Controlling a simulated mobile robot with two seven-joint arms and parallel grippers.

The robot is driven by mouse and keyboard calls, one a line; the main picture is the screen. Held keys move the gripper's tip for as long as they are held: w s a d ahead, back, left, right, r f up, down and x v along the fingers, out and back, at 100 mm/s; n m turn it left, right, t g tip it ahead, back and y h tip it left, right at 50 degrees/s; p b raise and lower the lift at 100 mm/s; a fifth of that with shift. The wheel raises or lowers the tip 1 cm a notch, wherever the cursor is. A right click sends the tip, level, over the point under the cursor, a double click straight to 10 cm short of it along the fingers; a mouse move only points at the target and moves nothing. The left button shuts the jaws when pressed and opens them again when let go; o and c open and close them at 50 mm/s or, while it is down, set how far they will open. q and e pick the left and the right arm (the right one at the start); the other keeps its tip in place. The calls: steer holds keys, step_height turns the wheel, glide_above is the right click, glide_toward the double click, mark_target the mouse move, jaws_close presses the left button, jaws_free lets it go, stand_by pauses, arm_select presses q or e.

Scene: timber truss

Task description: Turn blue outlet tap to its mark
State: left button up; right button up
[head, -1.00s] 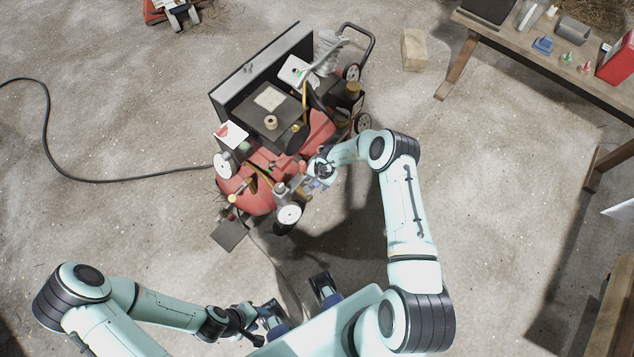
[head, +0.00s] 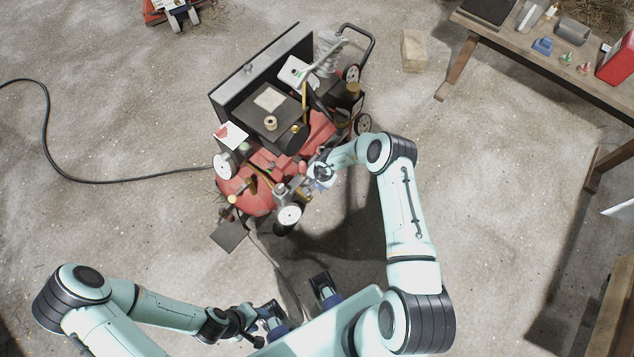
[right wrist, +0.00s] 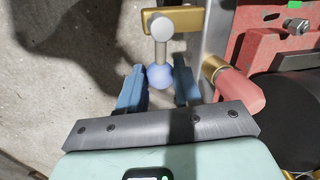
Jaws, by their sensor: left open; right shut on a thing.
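The blue outlet tap shows in the right wrist view as a round blue knob (right wrist: 160,76) on a grey stem, which joins a brass-coloured bar (right wrist: 185,20). My right gripper (right wrist: 160,88) has its two blue fingers on either side of the knob and is shut on it. In the head view my right gripper (head: 318,185) is at the near right side of the red machine (head: 262,190), where the tap is too small to make out. The tap's mark cannot be made out. My left gripper (head: 264,321) is open, low in the head view, away from the machine.
A red handle with a brass collar (right wrist: 238,88) is close to the right of my right fingers. A white wheel (head: 289,217) is below them in the head view. A black hose (head: 130,180) runs left over open floor. A workbench (head: 530,50) stands at upper right.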

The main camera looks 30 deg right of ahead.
steer(key=shift+s+m, duration=0.4)
steer(key=shift+m, duration=0.6)
steer(key=shift+s+a+m+g+h+b, duration=0.1)
steer(key=shift+s+a+m+h+b, duration=0.6)
steer(key=shift+m, duration=1.85)
steer(key=shift+s+a+m+g+h+b, duration=0.1)
steer(key=shift+s+a+m+h+b, duration=0.25)
steer(key=shift+s+m+b, duration=1.45)
steer(key=shift+a+m+g+h+b, duration=0.1)
steer(key=shift+a+m+h, duration=0.4)
steer(key=shift+m, duration=2.85)
steer(key=shift+a, duration=0.1)
steer(key=o, duration=1)
steer(key=shift+o, duration=0.2)
